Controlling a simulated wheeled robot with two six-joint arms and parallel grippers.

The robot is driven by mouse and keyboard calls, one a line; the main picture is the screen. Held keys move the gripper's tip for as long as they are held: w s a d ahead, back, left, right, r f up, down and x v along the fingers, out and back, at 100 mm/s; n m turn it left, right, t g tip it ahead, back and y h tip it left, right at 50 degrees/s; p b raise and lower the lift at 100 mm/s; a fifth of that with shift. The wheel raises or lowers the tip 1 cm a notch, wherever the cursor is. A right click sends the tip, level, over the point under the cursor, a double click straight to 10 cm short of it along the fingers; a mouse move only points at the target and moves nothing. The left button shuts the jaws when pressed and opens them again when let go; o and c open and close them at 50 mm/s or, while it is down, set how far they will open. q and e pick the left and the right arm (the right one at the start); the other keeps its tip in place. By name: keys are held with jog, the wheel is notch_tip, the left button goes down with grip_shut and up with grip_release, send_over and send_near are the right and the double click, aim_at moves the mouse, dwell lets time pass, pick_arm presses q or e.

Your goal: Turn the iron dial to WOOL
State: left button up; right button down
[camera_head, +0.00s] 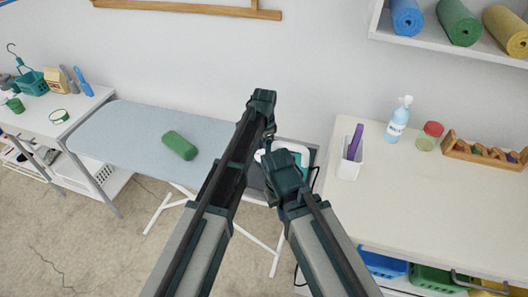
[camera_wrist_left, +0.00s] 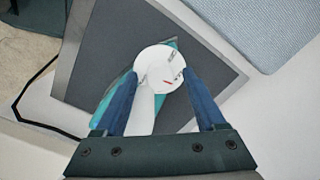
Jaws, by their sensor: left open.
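The iron (camera_head: 304,158) is teal and white. It lies flat on a dark grey pad at the right end of the ironing board, partly hidden behind my arms in the head view. In the left wrist view its round white dial (camera_wrist_left: 158,66) shows with a small red mark; no lettering is legible. My left gripper (camera_wrist_left: 160,75) is open, with one blue finger on each side of the dial. I cannot tell whether the fingers touch it. My right arm ends beside the iron in the head view; its fingers are hidden.
The dark pad (camera_wrist_left: 98,45) has a pale grey rim. A black cord (camera_wrist_left: 35,82) runs beside it. A white counter (camera_head: 420,205) on the right holds a cup (camera_head: 350,168) and a bottle (camera_head: 397,124).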

pick_arm(q)
jog(key=shift+c, duration=0.2)
grip_shut()
jog(key=m, duration=0.5)
jog(key=shift+m, duration=0.4)
jog(key=m, duration=0.6)
jog(key=shift+m, duration=0.3)
dwell(0.4)
